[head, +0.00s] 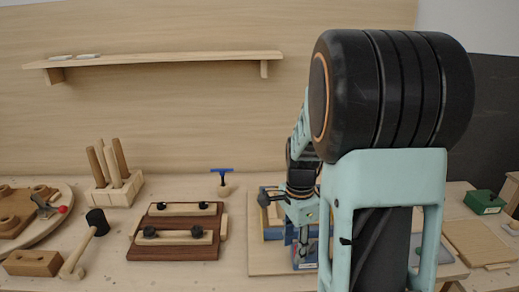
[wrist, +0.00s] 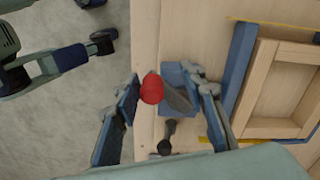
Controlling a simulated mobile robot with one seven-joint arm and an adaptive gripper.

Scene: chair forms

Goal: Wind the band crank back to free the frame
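In the wrist view a red knob (wrist: 152,89) sits at the end of a grey lever (wrist: 177,98) on a blue block (wrist: 172,73) at the board's edge; it looks like the band crank. My gripper (wrist: 168,88) is open, with one finger on each side of the knob and lever. The knob is close to the left fingertip; I cannot tell if they touch. The light wooden frame (wrist: 250,88) lies to the right, beside a blue bar (wrist: 235,72). In the head view my arm hides most of this station.
A dark round-ended handle (wrist: 165,146) lies just below the lever. In the head view a mallet (head: 84,248), a brown clamp board (head: 175,252), a peg block (head: 113,192) and a blue-handled tool (head: 222,178) stand left. A green box (head: 484,202) is at right.

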